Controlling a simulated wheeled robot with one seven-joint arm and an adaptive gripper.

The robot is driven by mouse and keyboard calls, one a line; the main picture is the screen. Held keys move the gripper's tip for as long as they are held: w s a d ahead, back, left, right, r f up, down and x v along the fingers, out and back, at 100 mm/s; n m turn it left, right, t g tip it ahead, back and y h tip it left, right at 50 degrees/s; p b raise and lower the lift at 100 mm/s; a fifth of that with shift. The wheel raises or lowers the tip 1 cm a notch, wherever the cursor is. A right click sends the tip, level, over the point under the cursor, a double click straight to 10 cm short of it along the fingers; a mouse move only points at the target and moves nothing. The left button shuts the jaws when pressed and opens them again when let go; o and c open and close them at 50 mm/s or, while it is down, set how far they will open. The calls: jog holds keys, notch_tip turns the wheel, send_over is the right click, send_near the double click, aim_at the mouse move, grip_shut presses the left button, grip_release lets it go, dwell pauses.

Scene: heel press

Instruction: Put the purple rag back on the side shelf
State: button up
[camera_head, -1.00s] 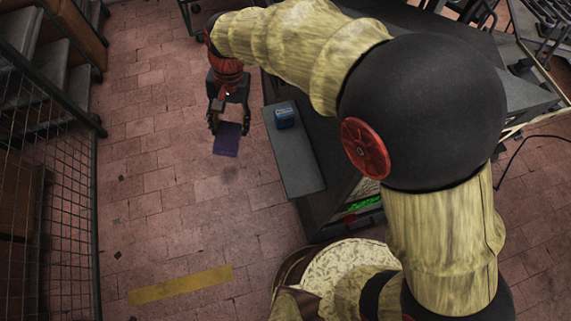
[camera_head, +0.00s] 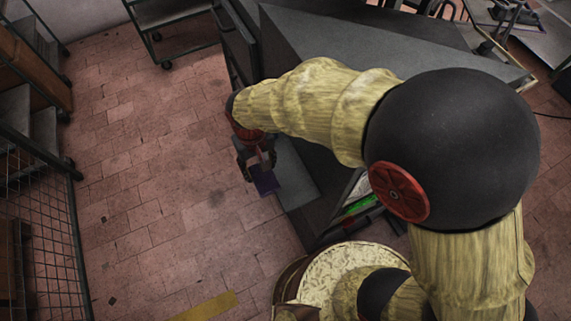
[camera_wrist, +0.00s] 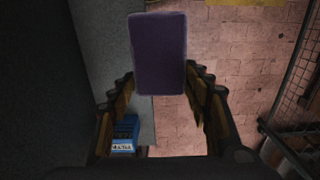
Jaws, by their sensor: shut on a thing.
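The purple rag (camera_head: 264,180) is a flat dark purple rectangle held in my gripper (camera_head: 257,166). In the wrist view the rag (camera_wrist: 158,50) stands out beyond the fingers, which are shut on it. The side shelf (camera_head: 298,180) is a narrow grey slab along the left of the press. In the head view the rag overlaps the shelf's left edge; its height above the shelf is hard to tell. In the wrist view the shelf (camera_wrist: 122,75) lies left of and behind the rag, with brick floor to the right.
A blue box (camera_wrist: 123,136) sits on the shelf in the wrist view; my arm hides it in the head view. The dark press body (camera_head: 345,55) is right of the shelf. A wire-mesh fence (camera_head: 45,235) stands far left. Open brick floor (camera_head: 160,190) lies between.

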send_over(286, 170)
jog(key=shift+s+a+f, duration=0.1)
jog(key=shift+s+f, duration=0.1)
jog(key=shift+f, duration=0.9)
jog(key=shift+a+f, duration=0.15)
jog(key=shift+f, duration=0.35)
jog(key=shift+w+d+f+p, duration=0.1)
jog(key=shift+d+f+p, duration=0.05)
jog(key=shift+f, duration=0.8)
jog(key=shift+w+d+f+p, duration=0.1)
jog(key=shift+f+p, duration=0.05)
jog(key=shift+f, duration=0.8)
jog(key=shift+s+f, duration=0.1)
jog(key=o, duration=1.5)
jog(key=shift+o, duration=0.2)
notch_tip(286, 170, up, 12)
